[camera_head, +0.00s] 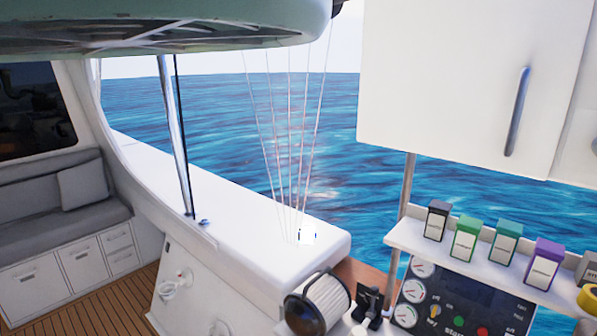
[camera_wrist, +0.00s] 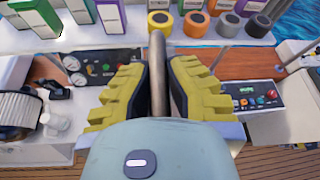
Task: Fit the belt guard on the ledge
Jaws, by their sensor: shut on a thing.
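In the wrist view my gripper (camera_wrist: 152,92), with yellow ridged fingers, is shut on a grey-brown upright bar (camera_wrist: 157,50) with a rounded top. The bar's lower part is hidden by my gripper, and I cannot tell whether it belongs to the belt guard. My gripper does not show in the head view. I cannot pick out the belt guard for certain in either view. A broad white ledge (camera_head: 240,215) runs along the boat's side in the head view; I cannot tell whether it is the task's ledge.
A shelf (camera_head: 455,258) holds several coloured boxes, with a gauge panel (camera_head: 465,309) below. Several round cans or rolls (camera_wrist: 225,24) stand at the wrist view's top. A pleated filter (camera_head: 325,302) sits beside the panel. A white cabinet (camera_head: 445,75) hangs above.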

